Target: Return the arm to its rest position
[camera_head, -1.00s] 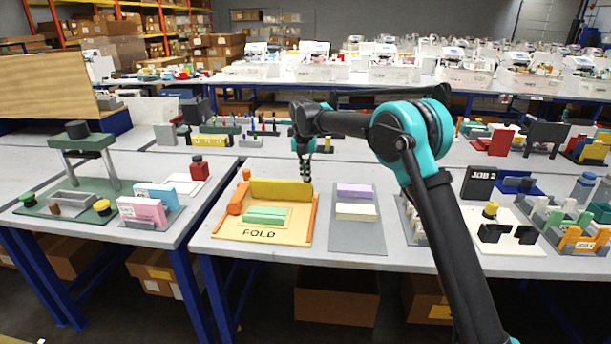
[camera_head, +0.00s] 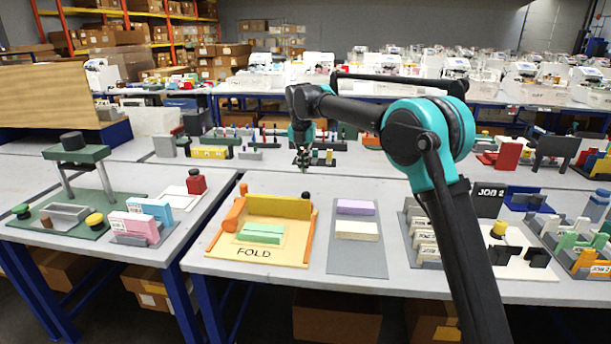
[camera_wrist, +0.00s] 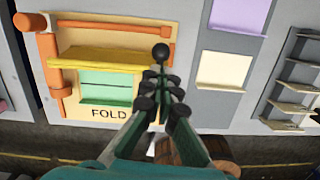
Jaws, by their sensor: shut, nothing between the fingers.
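My gripper (camera_head: 303,158) hangs fingers down above the back of the middle table, behind the fold station and the grey mat. It is shut and empty. In the wrist view my gripper (camera_wrist: 158,82) has its dark finger pads together, with the fold board below. My arm reaches in from the lower right of the head view. The fold board (camera_head: 290,255) has a yellow bar (camera_head: 278,207), orange edges and a green block (camera_head: 259,233). Nothing touches the fingers.
A grey mat (camera_head: 357,262) holds a lilac block (camera_head: 355,207) and a cream block (camera_head: 357,230). A green press (camera_head: 77,152) stands on the left table. A yellow block (camera_head: 210,152) and small pegs stand on the table behind. Space around the gripper is open.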

